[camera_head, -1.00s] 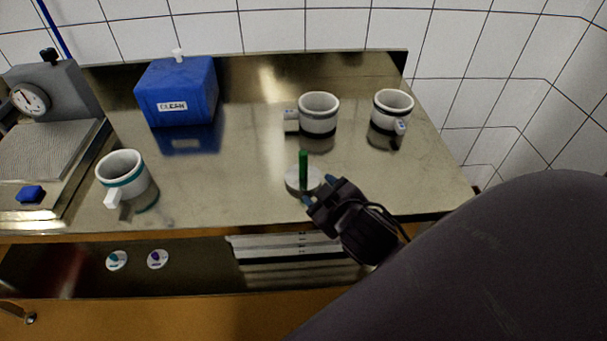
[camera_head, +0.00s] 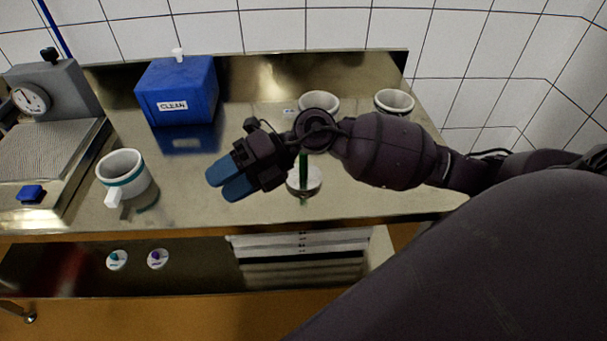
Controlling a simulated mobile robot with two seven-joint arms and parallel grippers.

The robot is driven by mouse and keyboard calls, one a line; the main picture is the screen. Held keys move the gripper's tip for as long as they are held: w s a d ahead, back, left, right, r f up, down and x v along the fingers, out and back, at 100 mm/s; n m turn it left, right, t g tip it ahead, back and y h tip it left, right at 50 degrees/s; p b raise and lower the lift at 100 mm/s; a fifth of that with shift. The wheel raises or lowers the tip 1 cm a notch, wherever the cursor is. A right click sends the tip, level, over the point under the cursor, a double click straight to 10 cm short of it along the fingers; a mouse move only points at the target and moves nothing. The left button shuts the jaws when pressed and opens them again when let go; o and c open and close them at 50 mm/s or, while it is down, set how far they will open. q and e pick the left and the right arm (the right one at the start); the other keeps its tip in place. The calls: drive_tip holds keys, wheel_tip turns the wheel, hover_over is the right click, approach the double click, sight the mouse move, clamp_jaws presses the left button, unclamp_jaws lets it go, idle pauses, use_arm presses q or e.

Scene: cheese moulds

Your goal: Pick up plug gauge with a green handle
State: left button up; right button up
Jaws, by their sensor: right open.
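The plug gauge with a green handle (camera_head: 304,166) stands upright on its pale round base on the steel table (camera_head: 190,204), partly hidden behind my right arm. My right gripper (camera_head: 230,180), with blue fingertips, is to the left of the gauge, above the table. It points left, away from the gauge. It is open with a narrow gap between its fingers and holds nothing. My left gripper is not in view.
A white mould with a teal band (camera_head: 122,172) stands at the left. Two more moulds, one (camera_head: 318,101) behind my arm and one (camera_head: 394,101) further right, are partly hidden. A blue box (camera_head: 177,92) stands at the back. A dial device (camera_head: 50,110) is far left.

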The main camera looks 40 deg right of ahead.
drive_tip(key=w+d+f+n+g+h, duration=0.2)
drive_tip(key=w+d+f+h, duration=0.15)
drive_tip(key=d+h, duration=0.45)
drive_tip(key=r+h, duration=0.2)
drive_tip(key=h, duration=0.4)
hover_over(304, 167)
drive_tip(key=shift+d+m, duration=0.3)
drive_tip(key=shift+m, duration=0.1)
drive_tip(key=shift+d+f+h, duration=0.15)
drive_tip(key=shift+d+h, duration=0.05)
drive_tip(key=shift+h, duration=0.1)
wheel_tip(304, 167, down, 5)
drive_tip(key=shift+w, duration=0.1)
drive_tip(key=shift+w+a+f+b, duration=0.1)
drive_tip(key=shift+w+f+b, duration=0.05)
drive_tip(key=shift+f, duration=0.75)
drive_tip(key=shift+w+a+f+b, duration=0.1)
drive_tip(key=shift+f+b, duration=0.05)
drive_tip(key=shift+f, duration=0.8)
drive_tip(key=shift+w+a+f+b, duration=0.1)
drive_tip(key=shift+w+f+b, duration=0.05)
drive_tip(key=shift+f, duration=0.75)
drive_tip(key=shift+r, duration=0.1)
clamp_jaws()
